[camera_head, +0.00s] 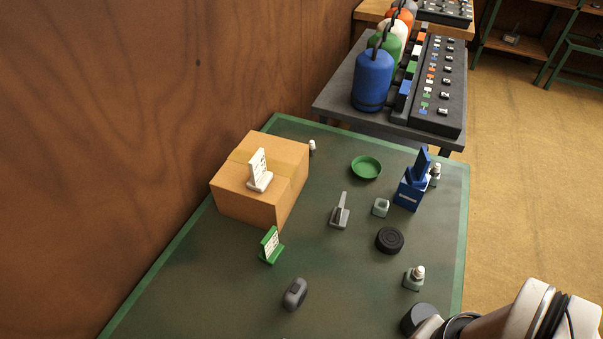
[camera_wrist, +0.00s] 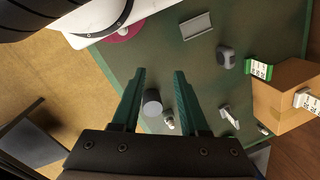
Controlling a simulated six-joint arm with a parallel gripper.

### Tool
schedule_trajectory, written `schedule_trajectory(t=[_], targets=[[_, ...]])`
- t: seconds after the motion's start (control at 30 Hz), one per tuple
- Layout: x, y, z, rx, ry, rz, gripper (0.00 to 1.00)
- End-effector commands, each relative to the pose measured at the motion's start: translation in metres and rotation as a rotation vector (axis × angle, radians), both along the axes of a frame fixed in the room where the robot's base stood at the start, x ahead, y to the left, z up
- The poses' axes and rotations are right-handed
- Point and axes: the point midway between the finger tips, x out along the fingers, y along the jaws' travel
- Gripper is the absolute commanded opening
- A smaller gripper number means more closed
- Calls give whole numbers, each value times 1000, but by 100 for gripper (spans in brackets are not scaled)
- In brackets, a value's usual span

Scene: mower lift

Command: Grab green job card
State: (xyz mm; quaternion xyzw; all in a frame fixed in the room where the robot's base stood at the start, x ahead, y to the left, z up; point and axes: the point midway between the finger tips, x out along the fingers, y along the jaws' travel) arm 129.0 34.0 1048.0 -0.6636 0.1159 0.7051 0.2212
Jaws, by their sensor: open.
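The green job card (camera_head: 270,245) stands in a green holder on the dark green mat, just in front of the cardboard box; its face is white with printed marks. It also shows at the right of the wrist view (camera_wrist: 258,68). A white card (camera_head: 259,171) in a white holder stands on the box. My gripper (camera_wrist: 160,75) is open and empty in the wrist view, its two fingers apart above the mat. The green card lies well to the right of the fingers there. The fingers are not visible in the head view.
The cardboard box (camera_head: 250,207) stands by the wooden wall. A grey rounded object (camera_head: 295,294), a grey upright-handled piece (camera_head: 340,212), a black disc (camera_head: 389,240), a green dish (camera_head: 366,167) and a blue holder (camera_head: 411,192) are on the mat. A dark cylinder (camera_wrist: 152,102) is between my fingers' outlines.

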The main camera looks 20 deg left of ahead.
Motion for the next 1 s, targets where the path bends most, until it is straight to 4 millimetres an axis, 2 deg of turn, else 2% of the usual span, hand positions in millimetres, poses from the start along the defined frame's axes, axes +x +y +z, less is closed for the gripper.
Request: schedule_trajectory(t=[0.23,0.33,0.37,0.43,0.53,0.57,0.63,0.67,0.7,0.77,0.8,0.83,0.87,0.9,1.0], targets=[[0,0,0,-2,0,3,49],[3,-2,-3,-54,39,139,49],[5,-3,-5,-92,62,231,49],[19,-5,-12,-221,132,548,49],[59,12,-25,-474,232,1132,49],[73,25,-30,-561,256,1319,49],[102,73,-46,-784,307,1764,49],[110,100,-54,-890,325,1949,49],[115,139,-67,-1036,344,2181,49],[108,197,-88,-1257,360,2479,49],[98,231,-101,-1395,366,2637,49],[88,252,-111,-1491,369,2733,49],[78,271,-119,1477,-345,-2631,49],[66,289,-128,1456,-319,-2512,49],[51,312,-141,1429,-289,-2357,49]])
